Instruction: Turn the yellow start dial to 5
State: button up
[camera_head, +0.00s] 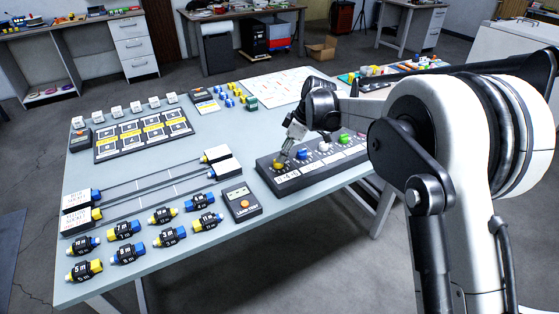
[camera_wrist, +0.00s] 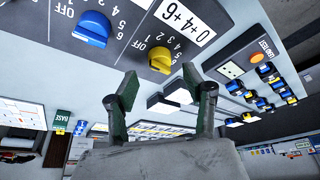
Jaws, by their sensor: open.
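The yellow dial (camera_head: 277,166) sits at the left end of a dark control panel (camera_head: 262,172), close to the panel's front label. My gripper (camera_head: 284,157) reaches down over it from above. In the wrist view the yellow dial (camera_wrist: 160,60) lies just beyond and between my two spread, dark green fingertips (camera_wrist: 160,76). The fingers are open and no contact with the dial can be made out. Small numbers and the word OFF are printed around the dial. I cannot tell which mark the dial points to.
A blue dial (camera_wrist: 92,28) stands beside the yellow one, with more coloured dials farther along the panel. Two rail fixtures (camera_head: 150,185) are left of the panel.

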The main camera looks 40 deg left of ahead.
jog(key=shift+x, duration=2.25)
jog(key=c, duration=1.1)
